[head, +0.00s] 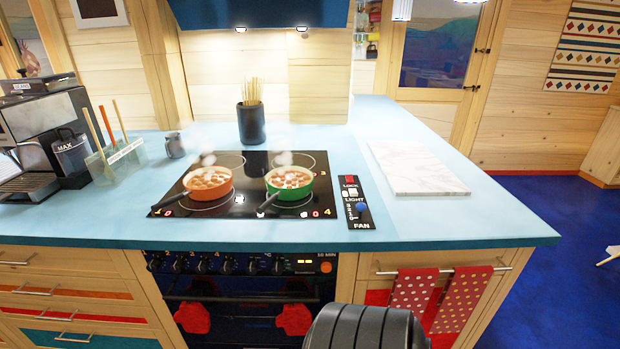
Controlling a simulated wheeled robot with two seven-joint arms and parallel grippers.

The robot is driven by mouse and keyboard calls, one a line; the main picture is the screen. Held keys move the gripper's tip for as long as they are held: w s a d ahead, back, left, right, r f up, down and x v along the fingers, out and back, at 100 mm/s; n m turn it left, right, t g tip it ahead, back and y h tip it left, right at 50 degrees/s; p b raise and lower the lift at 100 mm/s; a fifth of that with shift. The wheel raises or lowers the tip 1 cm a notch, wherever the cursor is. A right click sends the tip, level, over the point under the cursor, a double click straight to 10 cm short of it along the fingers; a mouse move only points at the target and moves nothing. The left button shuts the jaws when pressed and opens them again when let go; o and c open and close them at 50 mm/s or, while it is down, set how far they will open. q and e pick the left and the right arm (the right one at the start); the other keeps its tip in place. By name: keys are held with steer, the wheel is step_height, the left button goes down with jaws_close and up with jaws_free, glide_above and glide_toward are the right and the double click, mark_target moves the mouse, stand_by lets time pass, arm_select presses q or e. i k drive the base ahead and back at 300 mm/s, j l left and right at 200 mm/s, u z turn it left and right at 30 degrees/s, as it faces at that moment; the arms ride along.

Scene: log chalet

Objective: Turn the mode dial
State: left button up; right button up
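The oven front under the counter has a dark control panel (240,264) with a row of several dark knobs. Small marks sit above the knobs, some of them numbers, but most are too small to read. An orange-red knob (326,267) is at the panel's right end, below a small display. A separate black strip on the counter carries a blue knob (361,207) and the words LOCK, LIGHT and FAN. I cannot tell which knob is the mode dial. Neither of my grippers is in view. A dark ribbed part of my own body shows at the bottom, in front of the oven's right side.
An orange pot (208,184) and a green pot (289,184) steam on the hob (240,208), handles toward the front. Two red dotted towels (412,290) hang right of the oven. Red mitts (293,319) hang on the oven door. Blue floor (560,250) is open at right.

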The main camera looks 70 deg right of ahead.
mark_target(251, 267)
steer(key=z, duration=1.75)
